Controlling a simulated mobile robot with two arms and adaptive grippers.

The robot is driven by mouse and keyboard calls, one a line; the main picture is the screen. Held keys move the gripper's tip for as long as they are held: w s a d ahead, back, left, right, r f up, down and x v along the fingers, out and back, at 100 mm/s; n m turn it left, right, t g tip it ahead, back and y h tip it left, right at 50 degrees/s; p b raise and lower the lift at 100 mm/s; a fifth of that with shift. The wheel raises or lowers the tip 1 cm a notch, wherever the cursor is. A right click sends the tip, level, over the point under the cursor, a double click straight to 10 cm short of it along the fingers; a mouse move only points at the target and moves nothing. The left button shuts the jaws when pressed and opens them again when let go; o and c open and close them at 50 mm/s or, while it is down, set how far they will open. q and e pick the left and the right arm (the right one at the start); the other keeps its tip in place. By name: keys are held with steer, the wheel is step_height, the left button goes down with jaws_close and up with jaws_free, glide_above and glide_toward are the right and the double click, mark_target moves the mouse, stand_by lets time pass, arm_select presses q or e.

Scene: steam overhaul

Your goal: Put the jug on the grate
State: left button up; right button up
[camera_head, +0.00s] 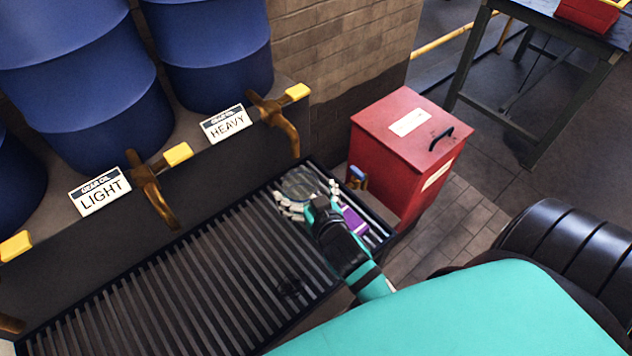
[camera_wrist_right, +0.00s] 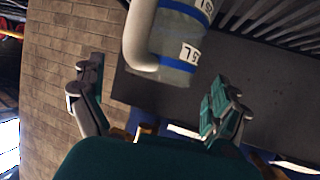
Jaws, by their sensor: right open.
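A clear jug (camera_head: 300,182) is at the right end of the grate (camera_head: 185,290), below the heavy oil tap; its round top shows in the head view. In the right wrist view the jug (camera_wrist_right: 181,45) has a thick white handle and printed volume marks. The grate's bars show behind it there. My right gripper (camera_head: 311,197) is open beside the jug. In the wrist view its spread fingers (camera_wrist_right: 155,92) are apart from the jug, with a gap between. The jug's base is hidden, so its contact with the grate cannot be told. My left gripper is out of view.
Brass taps with yellow handles (camera_head: 178,154) overhang the grate's back edge, under blue drums (camera_head: 215,50). A red bin (camera_head: 405,150) stands just right of the grate. A purple item (camera_head: 353,221) lies near my right wrist.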

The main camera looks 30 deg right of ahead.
steer(key=v, duration=0.8)
steer(key=shift+b, duration=0.35)
